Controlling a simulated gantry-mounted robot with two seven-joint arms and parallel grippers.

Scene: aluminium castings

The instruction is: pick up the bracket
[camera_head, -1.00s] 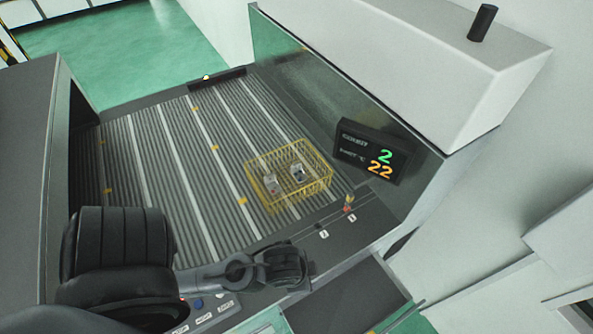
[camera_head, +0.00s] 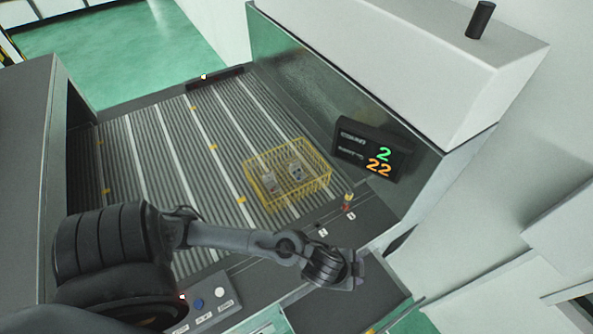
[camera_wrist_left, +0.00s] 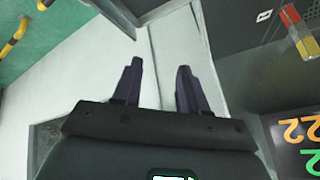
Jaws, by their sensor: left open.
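Two small pale metal castings lie in the yellow wire basket (camera_head: 318,190) in the head view, one on the left (camera_head: 269,182) and one on the right (camera_head: 295,170). They are too small to tell which is the bracket. My left arm reaches in from the left, and its wrist end is at the lower right of the basket, beyond the machine's front edge. My left gripper (camera_wrist_left: 159,66) shows in the wrist view with its two dark fingers apart and nothing between them. No casting shows in the wrist view. My right gripper is not in view.
The basket stands on a ribbed conveyor bed (camera_head: 165,165). A display (camera_head: 370,150) reading 2 and 22 stands at its right. A small red-and-yellow post (camera_head: 347,202) and a button panel (camera_head: 208,302) are along the front edge. The bed left of the basket is clear.

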